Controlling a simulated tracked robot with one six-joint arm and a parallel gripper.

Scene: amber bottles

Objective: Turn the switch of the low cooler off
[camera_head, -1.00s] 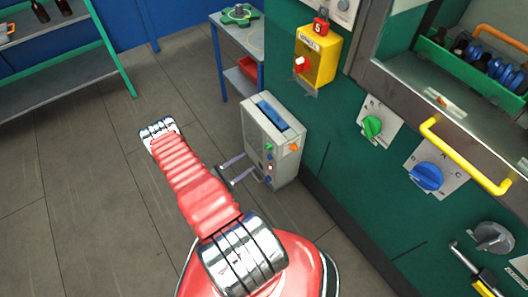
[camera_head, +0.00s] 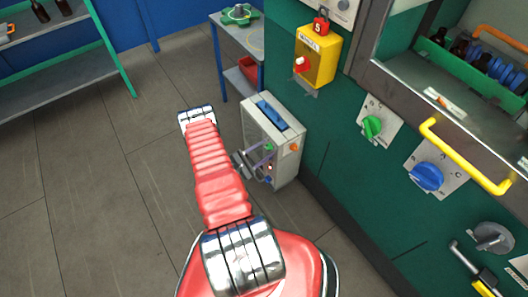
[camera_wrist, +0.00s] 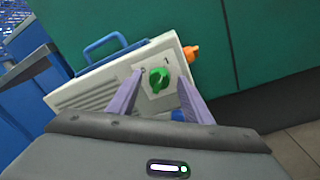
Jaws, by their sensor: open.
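The low cooler (camera_head: 275,125) is a pale grey box on the floor against the green wall. It has a blue handle (camera_wrist: 115,50) on top. In the wrist view its switch, a green knob (camera_wrist: 159,80), sits on a light plate with a mark on either side. My gripper (camera_wrist: 160,77) is open, with one purple finger on each side of the knob. I cannot tell whether the fingers touch it. In the head view my gripper (camera_head: 264,158) is at the cooler's front face and partly hides its lower controls.
An orange knob (camera_wrist: 191,52) sticks out from the cooler's side. A yellow box with a red switch (camera_head: 317,57) hangs on the wall above. Green (camera_head: 372,127) and blue (camera_head: 427,177) knobs and a yellow handrail (camera_head: 465,155) are to the right. Floor to the left is clear.

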